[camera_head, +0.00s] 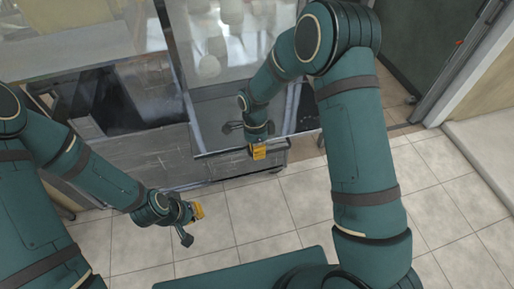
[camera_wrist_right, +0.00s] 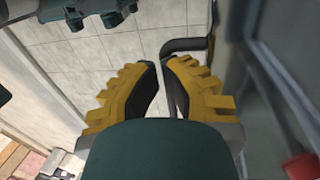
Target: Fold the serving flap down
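The steel press cart (camera_head: 150,155) stands in front of me in the head view. A dark flat panel (camera_head: 212,128) with a thin pale front edge juts from its right half; it looks like the serving flap, roughly level. My right gripper (camera_head: 258,153), with yellow fingers, is at this panel's front edge. In the right wrist view its fingertips (camera_wrist_right: 158,66) are close together with a narrow gap. A bent dark bar (camera_wrist_right: 185,45) runs down by the gap; whether it is gripped is unclear. My left gripper (camera_head: 197,211) hangs over the floor left of the panel, apart from the cart.
Pale floor tiles (camera_head: 270,212) are clear in front of the cart. A transparent pane (camera_head: 235,45) rises above the panel. A dark door (camera_head: 425,45) and a pale raised slab (camera_head: 485,150) are on the right.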

